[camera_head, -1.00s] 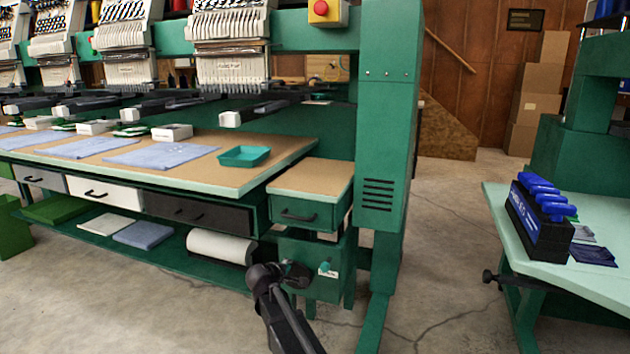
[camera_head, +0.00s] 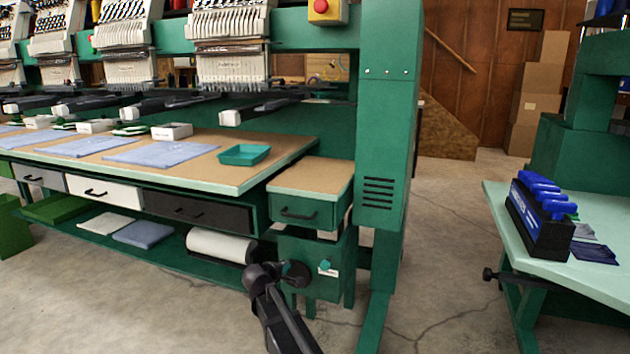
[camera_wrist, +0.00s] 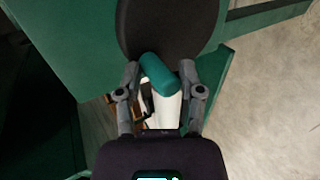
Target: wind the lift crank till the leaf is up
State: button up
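The lift crank shows as a dark round disc (camera_head: 296,273) on the front of a green box under the small end top. In the wrist view the disc (camera_wrist: 165,25) is at the top, with its teal handle (camera_wrist: 158,73) in front. My gripper (camera_wrist: 160,75) has one finger on each side of the handle and appears shut on it, with the handle tilted between the fingers. In the head view my gripper (camera_head: 268,272) is at the disc's left edge and hides the handle. The brown-topped end section (camera_head: 312,176) stands beside the main table; I cannot tell whether it is the leaf.
The main table (camera_head: 215,178) carries blue cloths and a teal tray (camera_head: 244,155). A white roll (camera_head: 219,246) lies on the low shelf left of my gripper. A pale green bench (camera_head: 590,272) stands right; floor between is clear.

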aim_at(300, 271)
grip_shut()
jog(key=shift+s+d+f, duration=0.1)
jog(key=shift+d, duration=0.05)
jog(key=d, duration=0.1)
jog(key=s+d, duration=0.1)
jog(key=d, duration=0.1)
jog(key=shift+s+r, duration=0.1)
jog(key=shift+r, duration=0.1)
jog(key=shift+d, duration=0.4)
jog(key=o, duration=0.5)
grip_release()
jog(key=shift+a, duration=0.1)
jog(key=shift+o, duration=0.2)
